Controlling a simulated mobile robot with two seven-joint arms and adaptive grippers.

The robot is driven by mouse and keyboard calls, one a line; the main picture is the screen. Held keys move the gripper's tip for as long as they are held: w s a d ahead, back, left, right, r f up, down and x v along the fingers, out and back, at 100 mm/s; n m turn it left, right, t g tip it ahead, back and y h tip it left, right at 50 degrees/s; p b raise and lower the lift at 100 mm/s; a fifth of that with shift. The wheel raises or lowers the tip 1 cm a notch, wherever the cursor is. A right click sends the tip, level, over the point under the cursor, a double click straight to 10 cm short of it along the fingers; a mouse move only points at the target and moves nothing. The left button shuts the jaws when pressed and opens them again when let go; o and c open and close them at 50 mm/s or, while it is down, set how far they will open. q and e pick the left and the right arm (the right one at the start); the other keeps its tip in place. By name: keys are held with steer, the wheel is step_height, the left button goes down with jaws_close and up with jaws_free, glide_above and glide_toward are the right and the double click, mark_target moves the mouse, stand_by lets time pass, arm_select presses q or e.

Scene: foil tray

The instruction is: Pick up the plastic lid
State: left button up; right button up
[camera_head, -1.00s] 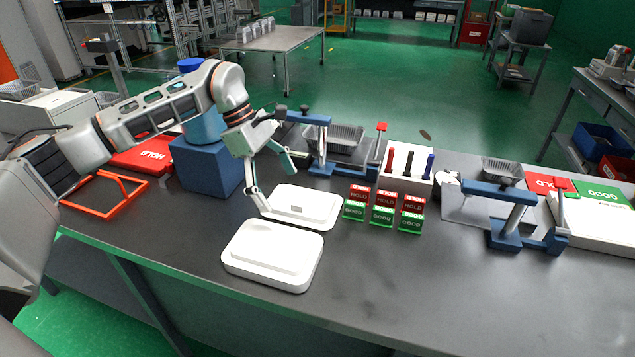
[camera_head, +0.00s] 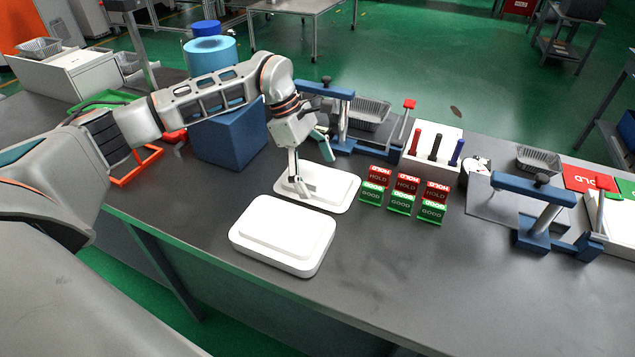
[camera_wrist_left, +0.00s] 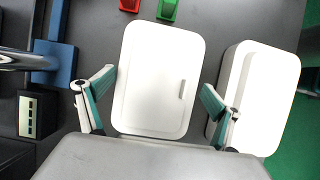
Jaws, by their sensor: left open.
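The plastic lid (camera_head: 338,188) is a flat white rounded rectangle lying on the dark table, with a small raised tab on top. My left gripper (camera_head: 312,168) is over it, pointing down and open, and covers part of its left side. In the left wrist view the lid (camera_wrist_left: 150,72) lies between the open fingers of the left gripper (camera_wrist_left: 156,98). One finger is just off each long side in the picture; nothing is held. I cannot tell the exact height of the fingertips. My right gripper is not in view.
A thicker white tray-like box (camera_head: 275,245) sits close in front of the lid. Red and green label blocks (camera_head: 404,195) stand to the right. A blue block (camera_head: 228,135) and a blue clamp stand (camera_head: 346,125) are behind.

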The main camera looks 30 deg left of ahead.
arm_select(q)
steer(key=shift+d+f, duration=0.1)
steer(key=shift+f, duration=0.05)
steer(key=c, duration=0.9)
